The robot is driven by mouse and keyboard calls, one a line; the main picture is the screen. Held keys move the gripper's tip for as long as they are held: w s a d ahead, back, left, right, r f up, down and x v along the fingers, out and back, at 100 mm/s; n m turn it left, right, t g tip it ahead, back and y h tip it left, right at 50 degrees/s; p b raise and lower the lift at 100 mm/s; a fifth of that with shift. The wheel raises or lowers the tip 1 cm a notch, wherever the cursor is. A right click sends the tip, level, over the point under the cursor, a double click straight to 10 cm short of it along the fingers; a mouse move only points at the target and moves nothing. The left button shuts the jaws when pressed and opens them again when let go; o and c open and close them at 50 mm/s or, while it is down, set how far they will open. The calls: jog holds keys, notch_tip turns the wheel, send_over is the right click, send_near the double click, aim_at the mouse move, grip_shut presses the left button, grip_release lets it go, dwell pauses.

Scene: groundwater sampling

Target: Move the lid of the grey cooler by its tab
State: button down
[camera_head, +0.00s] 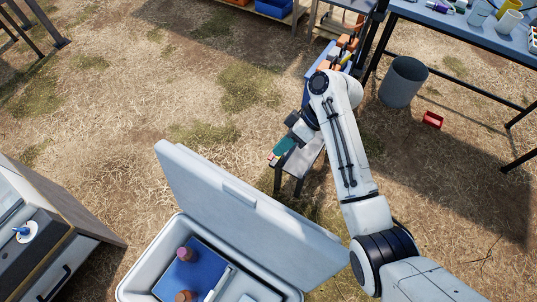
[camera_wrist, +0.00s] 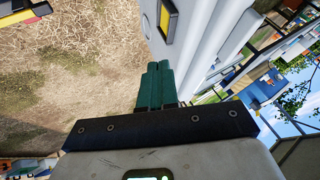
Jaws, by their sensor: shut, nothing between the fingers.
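The grey cooler (camera_head: 137,284) stands at the bottom centre of the head view. Its lid (camera_head: 215,200) is raised and tilted upright, with the tab (camera_head: 240,192) at the middle of its upper edge. My gripper (camera_head: 275,157) is beyond the lid, up and right of the tab, apart from it in the picture. Its green fingers (camera_wrist: 155,84) are together and empty in the wrist view. A pale slab (camera_wrist: 190,55) with a yellow and black patch is close to their right; I cannot tell whether it is the lid.
The open cooler holds a blue block (camera_head: 205,270) with brown-capped bottles and white items. A low grey bench (camera_head: 300,158) stands under my gripper. A grey bin (camera_head: 402,82) and red box (camera_head: 432,119) are at the right. A cabinet (camera_head: 85,215) stands left.

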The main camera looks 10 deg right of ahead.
jog(key=s+a+f+p, duration=0.1)
jog(key=s+a+f, duration=0.3)
jog(key=a+f, duration=0.2)
jog(key=shift+s+a, duration=0.2)
jog(key=shift+a, duration=0.65)
jog(key=shift+a+r, duration=0.1)
